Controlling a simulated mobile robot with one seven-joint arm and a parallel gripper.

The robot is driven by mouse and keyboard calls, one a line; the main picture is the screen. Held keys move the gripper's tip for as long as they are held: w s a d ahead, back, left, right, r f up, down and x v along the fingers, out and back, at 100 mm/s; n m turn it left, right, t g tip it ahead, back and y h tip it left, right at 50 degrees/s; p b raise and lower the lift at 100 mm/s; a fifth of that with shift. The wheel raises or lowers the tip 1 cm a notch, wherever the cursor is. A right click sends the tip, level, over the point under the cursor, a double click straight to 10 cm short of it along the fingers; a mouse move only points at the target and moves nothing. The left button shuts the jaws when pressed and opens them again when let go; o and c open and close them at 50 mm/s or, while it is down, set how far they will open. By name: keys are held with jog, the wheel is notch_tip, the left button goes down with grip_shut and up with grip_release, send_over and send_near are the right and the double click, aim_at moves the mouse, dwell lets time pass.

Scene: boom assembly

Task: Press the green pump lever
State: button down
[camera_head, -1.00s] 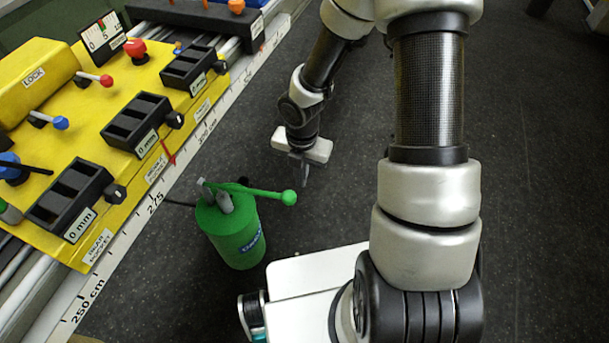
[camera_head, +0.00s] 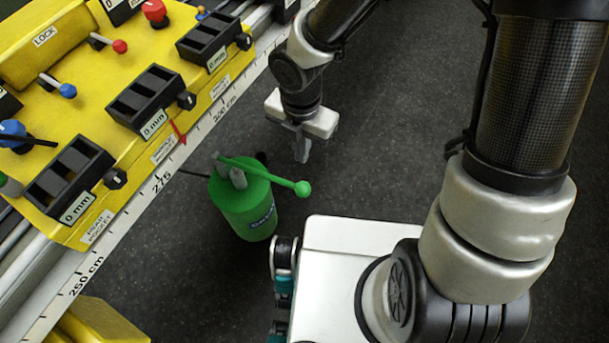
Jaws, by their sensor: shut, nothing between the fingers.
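The green pump (camera_head: 240,210) is an upright cylinder on the dark floor beside the yellow machine. Its green lever (camera_head: 265,174) ends in a round green knob (camera_head: 302,188) and slants slightly down to the right from a grey bracket on the pump's top. My gripper (camera_head: 301,158) points downward, above and behind the knob in the picture. It is shut and empty. A gap shows between the fingers and the lever; the exact height difference is hard to tell.
The yellow machine (camera_head: 150,50) with black pockets, small levers and a ruled rail (camera_head: 188,150) runs along the left. My white base fills the lower middle. Dark floor (camera_head: 390,130) is free to the right of the pump. A yellow part (camera_head: 100,322) shows at bottom left.

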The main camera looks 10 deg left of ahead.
aim_at(303, 185)
notch_tip(303, 185, down, 14)
jog(key=b, duration=0.6)
jog(key=shift+b, duration=0.4)
jog(key=shift+w+f, duration=0.1)
